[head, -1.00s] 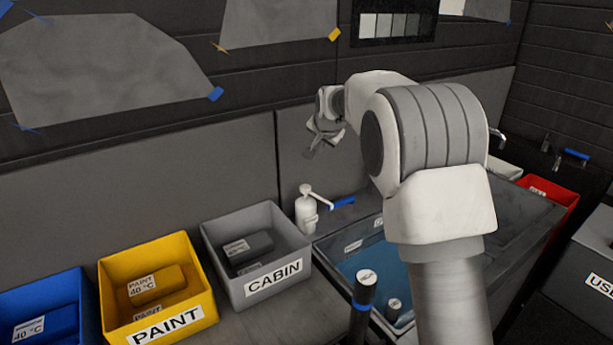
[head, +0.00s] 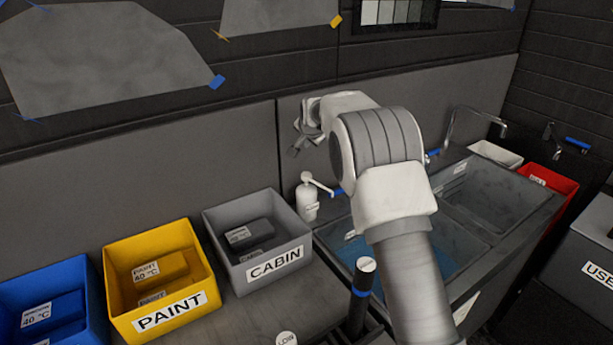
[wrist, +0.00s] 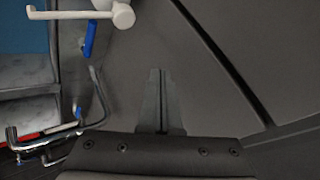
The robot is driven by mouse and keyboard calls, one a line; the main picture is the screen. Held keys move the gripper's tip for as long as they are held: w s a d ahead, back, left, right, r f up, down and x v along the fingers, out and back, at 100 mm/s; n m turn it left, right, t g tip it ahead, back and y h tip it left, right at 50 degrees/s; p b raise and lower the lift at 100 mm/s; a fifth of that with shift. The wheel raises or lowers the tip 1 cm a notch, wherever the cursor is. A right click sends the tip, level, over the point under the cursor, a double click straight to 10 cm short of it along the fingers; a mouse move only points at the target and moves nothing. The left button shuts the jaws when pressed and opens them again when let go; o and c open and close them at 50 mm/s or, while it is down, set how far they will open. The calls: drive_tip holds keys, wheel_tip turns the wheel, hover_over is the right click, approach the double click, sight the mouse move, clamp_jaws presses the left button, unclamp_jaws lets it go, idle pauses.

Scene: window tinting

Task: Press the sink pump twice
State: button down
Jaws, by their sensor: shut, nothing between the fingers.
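The sink pump is a white bottle (head: 307,203) with a pump head and a spout pointing right. It stands upright at the back left corner of the sink (head: 440,262). In the wrist view the pump head (wrist: 122,15) shows at the top, left of the fingers, with its spout pointing left. My gripper (head: 296,150) is above the pump, near the back wall and apart from it. In the wrist view my gripper's fingers (wrist: 160,72) are together and empty, over a plain grey surface.
A grey CABIN bin (head: 263,278), a yellow PAINT bin (head: 115,275) and a blue bin (head: 97,320) stand left of the sink. A black bottle with a blue band (head: 361,292) is in front. A faucet (head: 449,130) rises behind the sink. A red bin (head: 566,187) is at right.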

sight(305, 174)
wheel_tip(305, 174, down, 8)
drive_tip(key=b, duration=0.4)
drive_tip(key=shift+b, duration=0.3)
idle(1.6)
drive_tip(key=shift+f+b, duration=0.4)
drive_tip(key=shift+s+f+b, duration=0.1)
drive_tip(key=shift+f+b, duration=0.65)
drive_tip(key=shift+f, duration=0.4)
idle(0.9)
drive_tip(key=shift+r, duration=0.1)
drive_tip(key=shift+r+p, duration=0.7)
drive_tip(key=shift+r, duration=0.8)
drive_tip(key=shift+r+p, duration=1.4)
drive_tip(key=shift+r, duration=1.05)
